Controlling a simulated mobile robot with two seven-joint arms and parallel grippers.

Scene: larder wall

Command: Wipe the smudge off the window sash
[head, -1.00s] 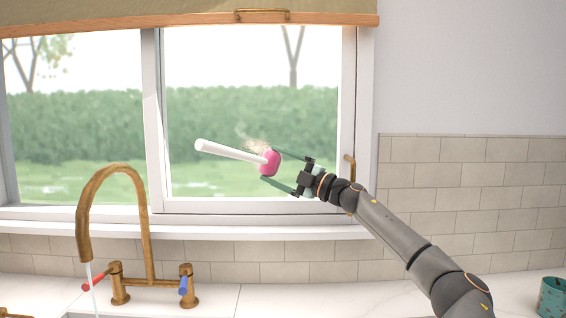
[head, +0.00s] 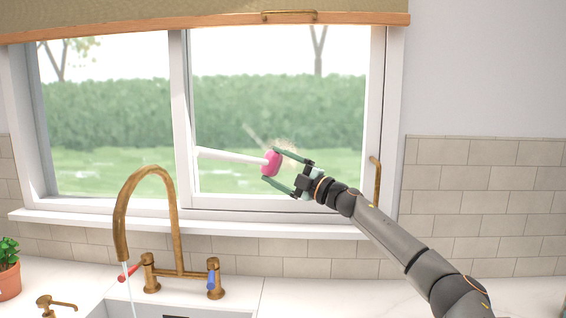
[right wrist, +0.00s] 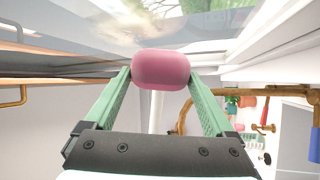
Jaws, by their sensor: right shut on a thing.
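My right gripper (head: 270,167) is shut on the pink head of a wiping tool (head: 272,160), whose white handle points left in the head view. In the right wrist view the pink head (right wrist: 160,68) sits between the green fingers. The smudge (head: 289,150) is a pale brown, blurry patch on the right pane of the window sash (head: 280,203). I cannot tell whether the head touches the glass. My left gripper is out of view.
A brass tap (head: 150,180) with running water stands at the sink, left of my arm. A brass window handle (head: 376,180) is close to my right wrist. A blind (head: 200,22) hangs above. A potted plant (head: 8,270) stands at far left.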

